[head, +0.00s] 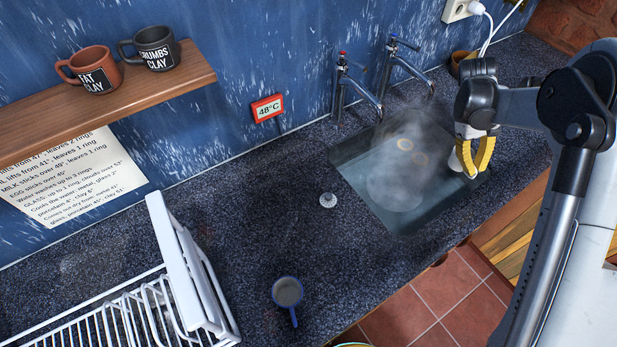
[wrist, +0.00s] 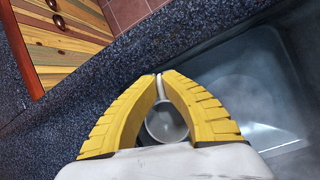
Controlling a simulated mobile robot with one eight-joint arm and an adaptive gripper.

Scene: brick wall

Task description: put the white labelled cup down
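A white cup (head: 455,161) is at my gripper (head: 472,174), above the right part of the steaming sink (head: 415,215) in the head view.
A white dish rack (head: 185,265) stands at the left. Taps (head: 350,85) stand behind the sink. A sign (head: 267,108) reads 48°C.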

